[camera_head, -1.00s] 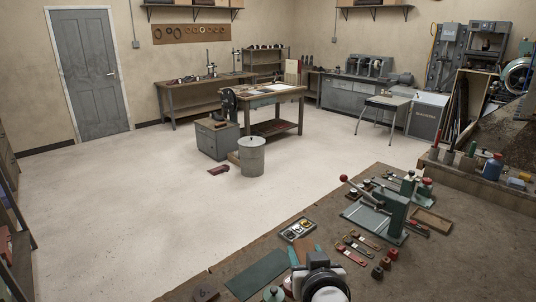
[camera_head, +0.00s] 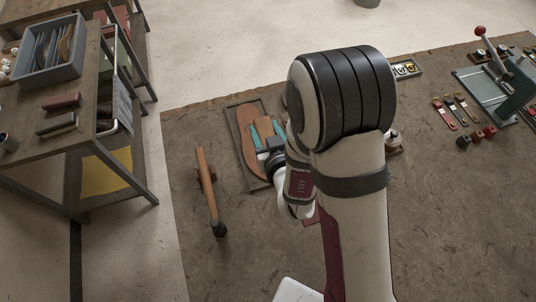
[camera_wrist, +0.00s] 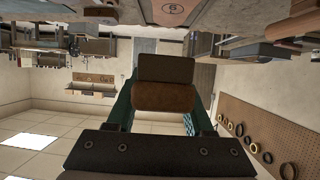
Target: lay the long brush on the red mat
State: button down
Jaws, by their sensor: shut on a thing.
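My gripper (camera_wrist: 163,100) is shut on a block with a brown wooden back and dark bristles, which I take as the long brush (camera_wrist: 166,98). The wrist view looks upside down and shows the brush end-on, so its length is hidden. In the head view my gripper's teal fingers (camera_head: 265,131) are above a framed tray at the bench's left part; the brush is hard to make out there.
The framed tray (camera_head: 236,112) holds a brown sole-shaped piece (camera_head: 246,148). A wooden-handled tool (camera_head: 208,190) with a dark end lies left of it. Bare bench (camera_head: 450,220) lies at lower right.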

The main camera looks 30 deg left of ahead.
notch_tip(320, 180, down, 9)
jog(key=shift+f, duration=0.1)
jog(key=shift+c, duration=1.4)
grip_release()
jog(key=shift+o, duration=0.4)
jog(key=shift+v, duration=2.5)
